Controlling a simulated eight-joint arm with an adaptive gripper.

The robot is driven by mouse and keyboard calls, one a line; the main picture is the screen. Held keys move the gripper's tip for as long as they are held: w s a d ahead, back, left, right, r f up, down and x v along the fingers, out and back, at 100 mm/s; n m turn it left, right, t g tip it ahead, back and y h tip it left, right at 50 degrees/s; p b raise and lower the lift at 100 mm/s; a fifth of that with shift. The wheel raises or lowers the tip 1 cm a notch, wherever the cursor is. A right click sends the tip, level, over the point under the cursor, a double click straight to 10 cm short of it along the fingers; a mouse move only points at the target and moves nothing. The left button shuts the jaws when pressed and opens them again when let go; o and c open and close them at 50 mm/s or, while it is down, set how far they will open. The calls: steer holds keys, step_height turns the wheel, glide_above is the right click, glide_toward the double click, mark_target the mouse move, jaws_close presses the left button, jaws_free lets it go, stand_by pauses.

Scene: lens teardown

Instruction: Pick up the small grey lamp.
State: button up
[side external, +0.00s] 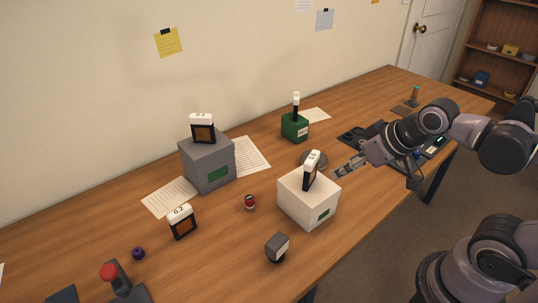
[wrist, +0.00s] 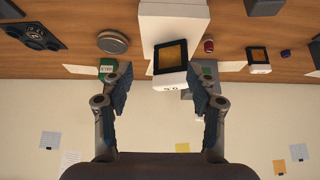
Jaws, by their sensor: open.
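The small grey lamp (side external: 277,246), with a boxy grey head on a dark round base, stands near the front edge of the table, in front of the white box. In the wrist view a grey block at the top edge, cut off, appears to be the lamp (wrist: 265,6). My gripper (side external: 348,166) is above the right part of the table, behind and right of the white box, well apart from the lamp. In the wrist view my gripper (wrist: 160,85) has its two fingers spread wide with nothing held between them.
The white box (side external: 309,202) bearing a black-framed tag stands between my gripper and the lamp. A grey box (side external: 208,165), green box (side external: 294,127), red can (side external: 250,202), "0.2" tag (side external: 182,222) and purple ball (side external: 138,253) stand around. A red-topped joystick (side external: 115,280) is at front left.

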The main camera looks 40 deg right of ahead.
step_height(320, 180, up, 5)
steer(key=n+g, duration=0.7)
steer(key=n, duration=1.3)
glide_above(277, 240)
steer(key=f, duration=0.2)
steer(key=shift+f, duration=9.25)
jaws_close()
